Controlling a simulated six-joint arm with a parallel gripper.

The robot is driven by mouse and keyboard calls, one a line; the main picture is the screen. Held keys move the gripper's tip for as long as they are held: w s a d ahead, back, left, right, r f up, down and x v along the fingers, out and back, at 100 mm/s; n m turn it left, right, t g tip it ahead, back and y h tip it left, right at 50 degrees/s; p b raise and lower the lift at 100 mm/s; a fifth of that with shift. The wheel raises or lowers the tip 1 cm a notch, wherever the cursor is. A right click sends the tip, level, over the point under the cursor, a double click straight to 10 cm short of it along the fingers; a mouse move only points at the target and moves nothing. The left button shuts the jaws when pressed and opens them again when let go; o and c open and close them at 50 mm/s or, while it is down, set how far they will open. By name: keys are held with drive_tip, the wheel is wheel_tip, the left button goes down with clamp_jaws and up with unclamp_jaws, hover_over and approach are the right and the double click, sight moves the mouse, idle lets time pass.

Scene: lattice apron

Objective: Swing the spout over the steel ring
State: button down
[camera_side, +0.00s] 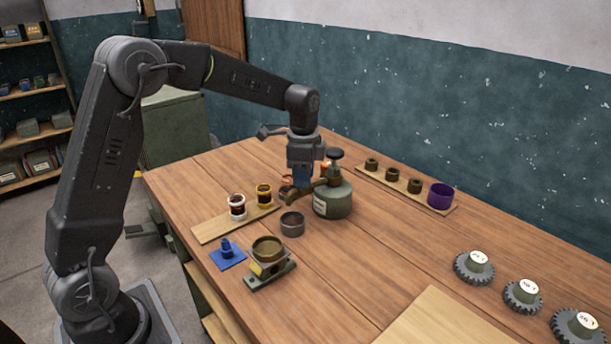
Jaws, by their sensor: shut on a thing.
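A squat green canister (333,203) with a dark knob on top stands near the middle of the table. Its brown spout (306,192) sticks out to the left at the canister's top. My gripper (302,184) points down at the spout and is shut on it; the fingertips are small and partly hidden. The steel ring (292,224), a short grey open-topped cylinder, stands on the table just left of the canister. The spout's outer end appears above and behind the ring in the picture; I cannot tell whether it is over the ring.
A board (219,227) with two small jars (237,207) (264,195) lies left. A brown cup on a green stand (267,252) and a blue piece (226,249) are in front. A rack with a purple cup (440,196) lies behind right. Several gears (475,267) stand right.

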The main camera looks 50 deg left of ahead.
drive_tip(key=w+a+m, duration=0.5)
drive_tip(key=a+m, duration=0.2)
drive_tip(key=m, duration=0.5)
drive_tip(key=shift+w, duration=0.25)
drive_tip(key=shift+a+r, duration=0.1)
idle(0.4)
drive_tip(key=c, duration=0.8)
unclamp_jaws()
wheel_tip(320, 180, up, 14)
